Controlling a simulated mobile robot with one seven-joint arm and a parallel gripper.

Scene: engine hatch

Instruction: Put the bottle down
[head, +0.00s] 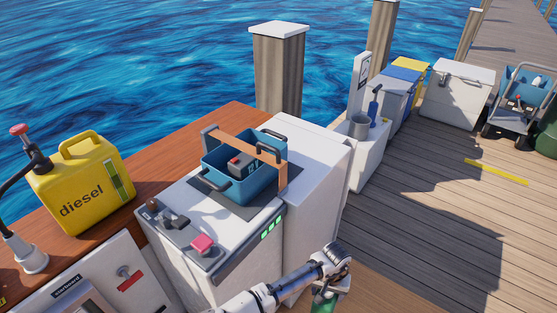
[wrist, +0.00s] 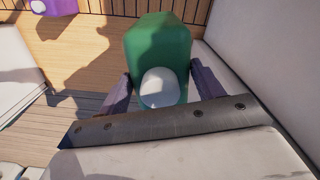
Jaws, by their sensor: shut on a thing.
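A green bottle (wrist: 157,45) with a white cap (wrist: 160,87) is between the two dark fingers of my gripper (wrist: 162,92) in the wrist view. The fingers press on its two sides, and the cap end faces the camera. In the head view my gripper (head: 328,284) is at the bottom, in front of the white cabinets. Part of the green bottle (head: 324,302) shows below it, cut off by the picture edge. Planks and light wood show beyond the bottle in the wrist view; I cannot tell if it touches any surface.
A white console (head: 222,240) carries a blue crate (head: 220,186) holding a dark device. A yellow diesel can (head: 82,190) stands on the wooden top at left. White and blue boxes line the dock's water side. A loaded cart (head: 520,105) stands far right. Open planks (head: 430,220) lie at right.

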